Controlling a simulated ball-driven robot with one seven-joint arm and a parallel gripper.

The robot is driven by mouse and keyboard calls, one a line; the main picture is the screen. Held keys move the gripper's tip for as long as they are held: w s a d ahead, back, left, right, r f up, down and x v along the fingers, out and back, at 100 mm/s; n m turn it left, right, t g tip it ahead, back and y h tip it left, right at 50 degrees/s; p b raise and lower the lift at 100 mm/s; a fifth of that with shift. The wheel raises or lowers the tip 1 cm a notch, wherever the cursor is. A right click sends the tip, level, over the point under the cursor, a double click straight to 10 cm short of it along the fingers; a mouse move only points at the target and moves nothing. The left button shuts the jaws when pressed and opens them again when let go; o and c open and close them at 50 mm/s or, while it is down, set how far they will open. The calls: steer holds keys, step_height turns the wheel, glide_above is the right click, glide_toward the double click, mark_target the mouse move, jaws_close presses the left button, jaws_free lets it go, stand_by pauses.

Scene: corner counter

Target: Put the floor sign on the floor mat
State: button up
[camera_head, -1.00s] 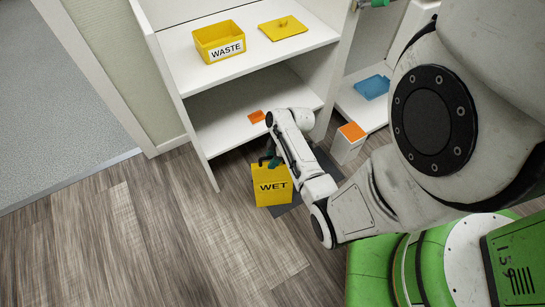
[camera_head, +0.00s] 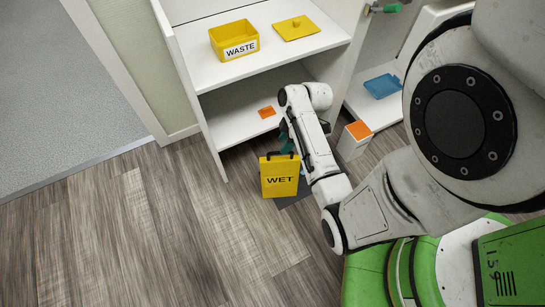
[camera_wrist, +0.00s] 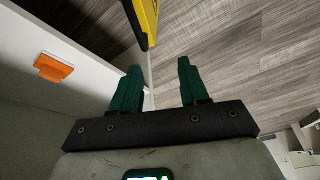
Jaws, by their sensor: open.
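Much of the mat is hidden by the sign and my arm. My gripper (camera_head: 287,140) is just behind and above the sign's top, partly hidden by my arm. In the wrist view my gripper (camera_wrist: 158,72) is open, with nothing between its green fingers. There a yellow edge of the sign (camera_wrist: 148,17) shows at the top, beyond the fingertips and apart from them.
A white shelf unit (camera_head: 205,122) stands behind the sign, holding a yellow WASTE bin (camera_head: 232,41), a yellow lid (camera_head: 296,28) and a small orange piece (camera_head: 267,112). A white, orange-topped box (camera_head: 355,140) stands right of my arm. The floor at left (camera_head: 150,240) is clear.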

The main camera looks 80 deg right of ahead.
steer(key=a+r+m+g, duration=0.1)
steer(key=a+r, duration=0.2)
steer(key=a, duration=0.4)
steer(key=w+a+r+m+h, duration=0.1)
steer(key=a+r, duration=0.2)
steer(key=a, duration=0.5)
steer(key=a+r+m+g, duration=0.1)
steer(key=a+r, duration=0.2)
steer(key=a, duration=0.5)
steer(key=shift+w+m+g+h, duration=0.15)
steer(key=shift+m+g+h, duration=0.15)
steer(key=shift+h, duration=0.1)
